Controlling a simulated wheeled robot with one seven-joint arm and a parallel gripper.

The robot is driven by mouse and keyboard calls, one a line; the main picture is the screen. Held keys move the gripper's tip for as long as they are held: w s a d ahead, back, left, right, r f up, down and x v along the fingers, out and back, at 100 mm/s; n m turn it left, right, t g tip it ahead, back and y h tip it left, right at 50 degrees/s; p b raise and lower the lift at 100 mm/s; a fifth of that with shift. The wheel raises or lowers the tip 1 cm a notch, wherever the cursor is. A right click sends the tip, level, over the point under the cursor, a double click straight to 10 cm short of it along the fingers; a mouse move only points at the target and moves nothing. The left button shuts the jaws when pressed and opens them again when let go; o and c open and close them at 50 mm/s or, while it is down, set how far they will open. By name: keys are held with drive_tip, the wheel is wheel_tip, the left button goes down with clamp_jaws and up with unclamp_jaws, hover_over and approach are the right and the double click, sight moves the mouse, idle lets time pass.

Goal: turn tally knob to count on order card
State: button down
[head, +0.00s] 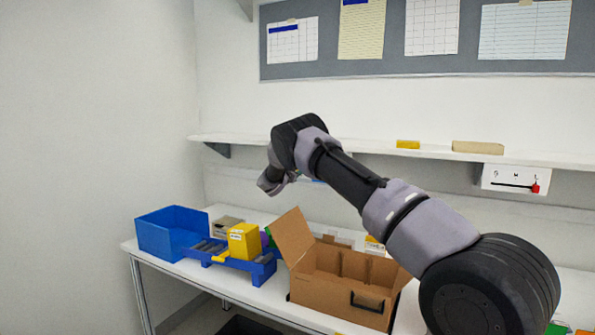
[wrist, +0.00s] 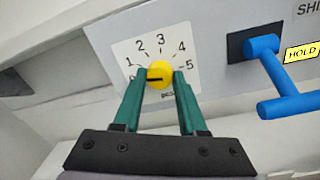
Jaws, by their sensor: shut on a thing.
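The tally knob (wrist: 161,71) is a round yellow knob on a white dial plate (wrist: 116,47) printed from 0 at left, over 2 and 3 at top, to 5 at right. A dark mark on the knob lies nearly level, its left end toward the 0; I cannot read the setting surely. The green fingers of my gripper (wrist: 160,76) are shut on the knob, one at each side. My gripper (head: 273,183) also shows in the head view, below the shelf, where the knob is hidden. I cannot tell which paper is the order card.
A blue handle (wrist: 265,75) with a HOLD tag (wrist: 302,53) stands close right of the dial. On the bench are a blue bin (head: 165,236), a yellow box (head: 244,243) on a blue roller stand, and an open cardboard box (head: 335,297). The shelf (head: 370,149) runs above.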

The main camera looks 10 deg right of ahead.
drive_tip(key=shift+a+f+m+h, duration=0.1)
drive_tip(key=shift+m+h, duration=0.2)
drive_tip(key=shift+m, duration=4.7)
drive_tip(key=shift+f+m+h, duration=0.1)
drive_tip(key=shift+m+h, duration=0.2)
drive_tip(key=shift+m, duration=4.7)
drive_tip(key=shift+c, duration=2.3)
unclamp_jaws()
drive_tip(key=v, duration=1)
drive_tip(key=shift+s+a+r, duration=0.2)
drive_tip(key=shift+s+a, duration=0.05)
drive_tip(key=shift+s, duration=0.05)
